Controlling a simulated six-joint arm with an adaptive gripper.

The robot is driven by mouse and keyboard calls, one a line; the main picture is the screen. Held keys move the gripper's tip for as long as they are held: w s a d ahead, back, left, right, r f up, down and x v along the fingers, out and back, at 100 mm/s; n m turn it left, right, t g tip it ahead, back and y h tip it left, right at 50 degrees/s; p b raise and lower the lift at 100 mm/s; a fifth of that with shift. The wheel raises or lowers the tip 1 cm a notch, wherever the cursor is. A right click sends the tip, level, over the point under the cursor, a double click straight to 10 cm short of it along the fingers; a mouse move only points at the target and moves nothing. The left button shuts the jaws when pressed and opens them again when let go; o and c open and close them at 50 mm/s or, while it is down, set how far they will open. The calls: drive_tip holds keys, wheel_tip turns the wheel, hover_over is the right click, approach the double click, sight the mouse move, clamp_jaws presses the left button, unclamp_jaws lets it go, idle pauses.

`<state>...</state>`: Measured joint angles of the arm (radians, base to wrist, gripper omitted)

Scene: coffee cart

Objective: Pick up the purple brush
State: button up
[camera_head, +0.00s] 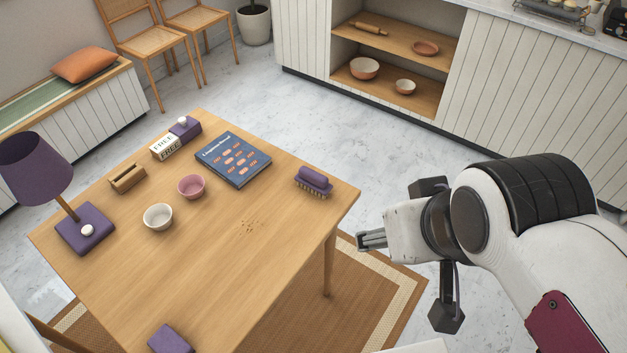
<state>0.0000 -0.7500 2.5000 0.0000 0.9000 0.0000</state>
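The purple brush (314,180) lies bristles down on the wooden table (215,282), near its right corner. Its bristles show along the lower edge. My gripper (362,240) is to the right of the table, to the lower right of the brush and apart from it. It points left. The fingers are small and seen from the side, so I cannot tell how far apart they are. Nothing shows between them.
A blue book (233,158) lies left of the brush. A pink bowl (191,187), a white bowl (158,217) and a purple lamp (84,229) stand further left.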

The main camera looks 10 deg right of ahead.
drive_tip(key=c, duration=0.5)
drive_tip(key=shift+f, duration=0.15)
drive_tip(key=m+g+y, duration=0.1)
drive_tip(key=m+g, duration=0.4)
drive_tip(key=m, duration=1.8)
hover_over(320, 177)
wheel_tip(320, 177, down, 23)
drive_tip(key=shift+w+f, duration=0.1)
drive_tip(key=shift+w+r+m+t, duration=0.3)
drive_tip(key=shift+w+m, duration=0.15)
drive_tip(key=shift+m, duration=1.45)
drive_tip(key=shift+f, duration=0.15)
